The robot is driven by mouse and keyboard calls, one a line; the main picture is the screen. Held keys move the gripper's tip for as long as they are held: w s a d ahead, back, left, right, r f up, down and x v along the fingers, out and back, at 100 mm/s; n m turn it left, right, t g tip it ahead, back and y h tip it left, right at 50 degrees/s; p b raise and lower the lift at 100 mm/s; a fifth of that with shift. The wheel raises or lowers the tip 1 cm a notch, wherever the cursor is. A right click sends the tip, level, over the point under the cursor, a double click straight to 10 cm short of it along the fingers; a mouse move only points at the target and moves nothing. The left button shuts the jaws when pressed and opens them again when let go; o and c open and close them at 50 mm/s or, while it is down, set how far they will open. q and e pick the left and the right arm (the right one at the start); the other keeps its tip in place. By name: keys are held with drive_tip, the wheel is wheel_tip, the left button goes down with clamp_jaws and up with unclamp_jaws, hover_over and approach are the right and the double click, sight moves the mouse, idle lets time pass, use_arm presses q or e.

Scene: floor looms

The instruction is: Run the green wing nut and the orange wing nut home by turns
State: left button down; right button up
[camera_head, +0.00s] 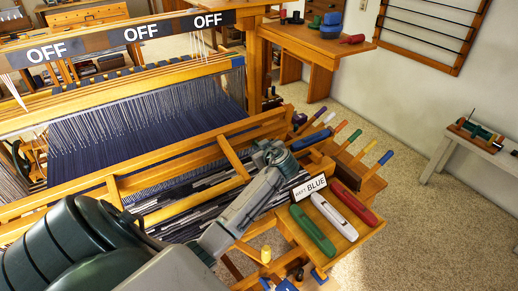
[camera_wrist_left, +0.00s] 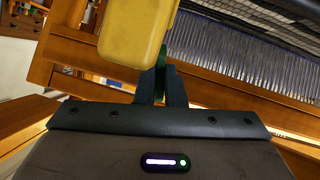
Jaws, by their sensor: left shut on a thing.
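In the left wrist view, my left gripper (camera_wrist_left: 161,88) has its dark fingers close together on a small green piece, which I take for the green wing nut (camera_wrist_left: 164,62). Only a sliver of it shows, partly hidden by the fingers and a yellow block. In the head view, my left gripper (camera_head: 274,157) is at the right front end of the loom, and its own wrist hides what it holds. I cannot make out the orange wing nut in either view. My right gripper is not in view.
The large yellow block (camera_wrist_left: 136,32) is close above the fingers. The wooden loom (camera_head: 150,177) surrounds the gripper, with dark blue warp (camera_head: 150,120) behind. A shelf beside it bears a green shuttle (camera_head: 312,231), a white one (camera_head: 334,216) and a red one (camera_head: 353,203). Colored handles stick up behind them.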

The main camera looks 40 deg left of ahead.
use_arm(q)
drive_tip(key=shift+w+d+m+g+y+b, duration=0.1)
drive_tip(key=shift+m+g+y+b, duration=0.3)
drive_tip(key=shift+g, duration=0.35)
drive_tip(key=shift+w+a+m+g+y+b, duration=0.15)
drive_tip(key=shift+m+g, duration=0.3)
drive_tip(key=shift+g, duration=0.35)
drive_tip(key=shift+w+d+m+g+y+b, duration=0.15)
drive_tip(key=shift+m+g+b, duration=0.25)
drive_tip(key=shift+g, duration=0.35)
drive_tip(key=c, duration=1.5)
unclamp_jaws()
drive_tip(key=shift+d, duration=0.1)
